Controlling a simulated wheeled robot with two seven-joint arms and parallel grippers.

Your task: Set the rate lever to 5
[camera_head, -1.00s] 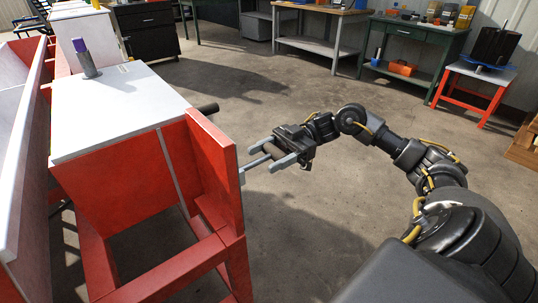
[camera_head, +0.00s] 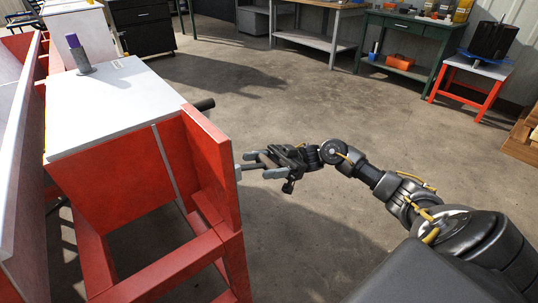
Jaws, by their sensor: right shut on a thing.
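The red planter (camera_head: 110,190) with its white top (camera_head: 118,108) stands at the left. A thin grey rod, which looks like the rate lever (camera_head: 249,167), sticks out of its right-hand red side panel. My right gripper (camera_head: 268,166) is just right of that panel and is shut on the outer end of the lever. Its fingers hide most of the lever's grip. The lever lies nearly level in the picture. No scale or number marks can be read from here. My left gripper is not in view.
A dark round bar (camera_head: 205,104) juts out behind the side panel. A purple-capped grey object (camera_head: 78,54) stands on the white top. A green bench (camera_head: 412,28) and a red stool (camera_head: 470,88) stand far back. The floor (camera_head: 300,110) between is clear.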

